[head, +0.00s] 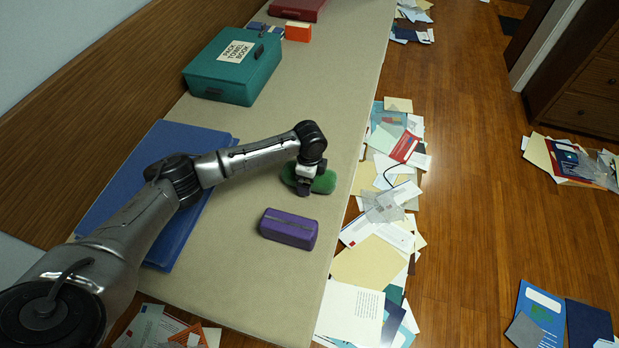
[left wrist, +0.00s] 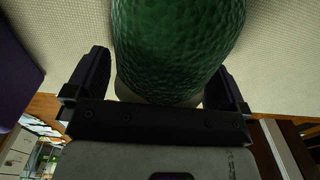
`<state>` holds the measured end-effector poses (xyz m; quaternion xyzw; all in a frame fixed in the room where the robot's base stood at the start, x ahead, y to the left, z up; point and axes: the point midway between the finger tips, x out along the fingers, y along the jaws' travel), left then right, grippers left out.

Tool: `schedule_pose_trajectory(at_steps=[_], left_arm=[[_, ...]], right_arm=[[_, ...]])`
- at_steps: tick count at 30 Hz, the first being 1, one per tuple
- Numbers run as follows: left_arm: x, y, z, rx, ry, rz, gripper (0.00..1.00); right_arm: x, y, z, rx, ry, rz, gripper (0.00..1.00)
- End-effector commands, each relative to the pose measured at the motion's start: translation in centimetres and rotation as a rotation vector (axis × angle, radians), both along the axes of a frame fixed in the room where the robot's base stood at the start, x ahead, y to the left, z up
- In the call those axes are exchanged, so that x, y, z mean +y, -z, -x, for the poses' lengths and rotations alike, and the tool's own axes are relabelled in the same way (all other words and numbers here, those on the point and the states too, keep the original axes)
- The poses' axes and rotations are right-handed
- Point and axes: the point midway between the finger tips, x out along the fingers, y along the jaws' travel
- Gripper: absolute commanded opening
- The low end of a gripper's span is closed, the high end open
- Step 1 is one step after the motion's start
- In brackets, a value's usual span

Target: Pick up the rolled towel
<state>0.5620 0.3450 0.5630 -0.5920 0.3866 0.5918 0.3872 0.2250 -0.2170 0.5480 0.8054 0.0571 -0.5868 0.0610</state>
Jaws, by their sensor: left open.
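The rolled towel is a green, rounded, textured roll (head: 323,183) lying on the beige table near its right edge. It also fills the upper middle of the left wrist view (left wrist: 178,45). My left gripper (head: 304,186) points down over the towel in the head view and hides part of it. In the left wrist view my left gripper (left wrist: 158,85) is open, with one dark finger on each side of the towel. I cannot tell whether the fingers touch it. My right gripper is in neither view.
A purple case (head: 288,229) lies close in front of the towel on the table (head: 270,285). Papers (head: 365,262) litter the floor beyond the table's right edge.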

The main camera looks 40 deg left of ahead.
Motion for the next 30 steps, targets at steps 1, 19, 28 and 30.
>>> schedule_pose_trajectory(at_steps=[1, 19, 28, 30], left_arm=[[0.0, 0.0, 0.0, 0.0, 0.0, 0.0, 0.97], [0.0, 0.0, 0.0, 0.0, 0.0, 0.0, 0.52], [0.0, -1.2, 0.0, 0.0, 0.0, 0.001, 0.52], [0.0, -2.0, 0.0, 0.0, 0.0, 0.001, 0.52]], right_arm=[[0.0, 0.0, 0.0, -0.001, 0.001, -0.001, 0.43], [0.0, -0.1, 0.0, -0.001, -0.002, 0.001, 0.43], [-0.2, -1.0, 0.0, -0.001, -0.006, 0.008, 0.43], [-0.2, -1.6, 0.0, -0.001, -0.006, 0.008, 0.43]])
